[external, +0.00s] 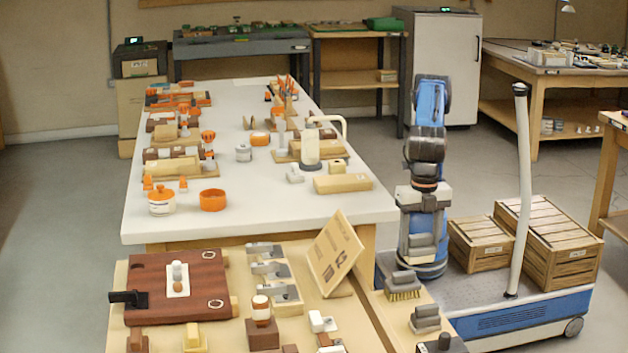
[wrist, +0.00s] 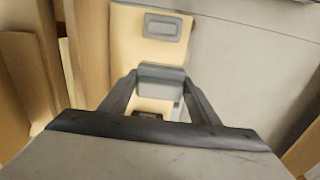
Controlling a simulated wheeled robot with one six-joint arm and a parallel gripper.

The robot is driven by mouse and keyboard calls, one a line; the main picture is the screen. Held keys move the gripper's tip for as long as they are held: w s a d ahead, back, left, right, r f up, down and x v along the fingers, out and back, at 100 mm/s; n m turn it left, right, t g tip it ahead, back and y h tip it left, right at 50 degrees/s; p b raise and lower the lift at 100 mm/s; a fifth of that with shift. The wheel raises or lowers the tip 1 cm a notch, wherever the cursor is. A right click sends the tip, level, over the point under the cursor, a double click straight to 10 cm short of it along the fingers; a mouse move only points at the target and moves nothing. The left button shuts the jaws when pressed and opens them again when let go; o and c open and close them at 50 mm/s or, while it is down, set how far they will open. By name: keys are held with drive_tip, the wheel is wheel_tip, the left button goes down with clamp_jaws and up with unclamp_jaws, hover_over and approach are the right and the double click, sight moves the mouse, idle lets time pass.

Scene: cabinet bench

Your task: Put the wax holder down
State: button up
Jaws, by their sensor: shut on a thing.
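My gripper (external: 423,222) points down at the right edge of the front bench, in front of my arm's column. In the wrist view, my gripper (wrist: 160,98) has its two dark fingers on either side of a grey block, which I take to be the wax holder (wrist: 160,76). In the external view a grey piece (external: 421,244) shows just below the gripper and looks like the same thing. A pale wooden strip shows beneath it in the wrist view. I cannot tell whether the holder touches that strip.
A grey-topped brush (external: 403,282) and another grey block (external: 425,318) stand along the bench's right edge, close to the gripper. A tilted wooden sign (external: 334,252) stands to the left. Wooden crates (external: 545,240) sit to the right. The white table (external: 250,215) behind holds many items.

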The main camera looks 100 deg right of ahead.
sight(420, 236)
wheel_tip(420, 236, up, 15)
drive_tip(key=w+d+r, duration=0.2)
drive_tip(key=w+d, duration=1.5)
drive_tip(key=w, duration=0.2)
drive_tip(key=w+d+f, duration=0.1)
drive_tip(key=w+d, duration=0.5)
drive_tip(key=d, duration=0.7)
drive_tip(key=w+d, duration=0.6)
drive_tip(key=d, duration=0.6)
drive_tip(key=shift+s+a+f, duration=0.1)
drive_tip(key=shift+s+f, duration=0.05)
drive_tip(key=shift+f, duration=3.6)
drive_tip(key=shift+s+a+f, duration=0.1)
drive_tip(key=shift+f, duration=3.6)
drive_tip(key=shift+f, duration=0.1)
drive_tip(key=o, duration=1.2)
drive_tip(key=shift+c, duration=0.2)
